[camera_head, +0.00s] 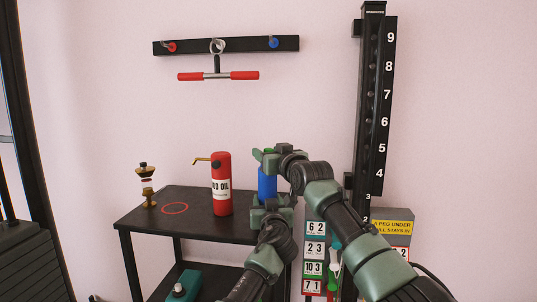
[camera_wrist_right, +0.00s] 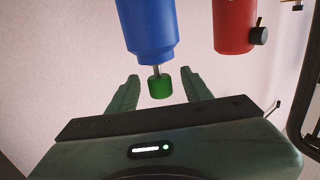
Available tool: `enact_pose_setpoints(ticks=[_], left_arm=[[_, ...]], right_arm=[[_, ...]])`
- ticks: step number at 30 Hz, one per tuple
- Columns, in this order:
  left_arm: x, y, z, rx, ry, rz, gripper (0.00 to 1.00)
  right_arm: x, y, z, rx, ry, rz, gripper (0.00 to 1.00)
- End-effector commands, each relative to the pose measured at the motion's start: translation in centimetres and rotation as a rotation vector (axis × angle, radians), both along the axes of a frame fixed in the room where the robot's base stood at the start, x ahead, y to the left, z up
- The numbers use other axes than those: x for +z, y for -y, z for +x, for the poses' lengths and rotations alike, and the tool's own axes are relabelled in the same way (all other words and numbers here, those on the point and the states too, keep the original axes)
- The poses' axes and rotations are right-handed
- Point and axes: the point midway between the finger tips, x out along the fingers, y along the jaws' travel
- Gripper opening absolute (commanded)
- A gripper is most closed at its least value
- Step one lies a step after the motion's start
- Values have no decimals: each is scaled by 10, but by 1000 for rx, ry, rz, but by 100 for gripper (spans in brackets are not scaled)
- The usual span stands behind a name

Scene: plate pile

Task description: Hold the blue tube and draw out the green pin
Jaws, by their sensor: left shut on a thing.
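The blue tube (camera_head: 267,184) stands upright at the right end of the black table. My left gripper (camera_head: 268,203) is shut on its lower part. The green pin (camera_wrist_right: 159,86) sticks out of the tube's upper end, with a short bit of grey shaft between cap and tube. In the right wrist view the tube (camera_wrist_right: 148,32) enters from the top. My right gripper (camera_wrist_right: 159,88) is open, one finger on each side of the green cap, with gaps to both. In the head view my right gripper (camera_head: 265,156) is at the tube's top and partly hides the pin.
A red oil bottle (camera_head: 221,184) with a spout stands left of the tube. A numbered black post (camera_head: 373,110) rises behind my right arm. A wall rack (camera_head: 226,45) holds a red-handled bar.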

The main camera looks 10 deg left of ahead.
Motion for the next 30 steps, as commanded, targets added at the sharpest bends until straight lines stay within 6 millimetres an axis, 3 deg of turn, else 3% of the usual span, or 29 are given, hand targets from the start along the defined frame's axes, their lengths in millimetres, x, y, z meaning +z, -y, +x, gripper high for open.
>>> enact_pose_setpoints(ticks=[14,30], left_arm=[[1,0,0,-1,2,0,0],[1,0,0,-1,2,0,0]], right_arm=[[-1,9,-16,6,1,-2,50],[-1,43,-78,0,1,0,50]])
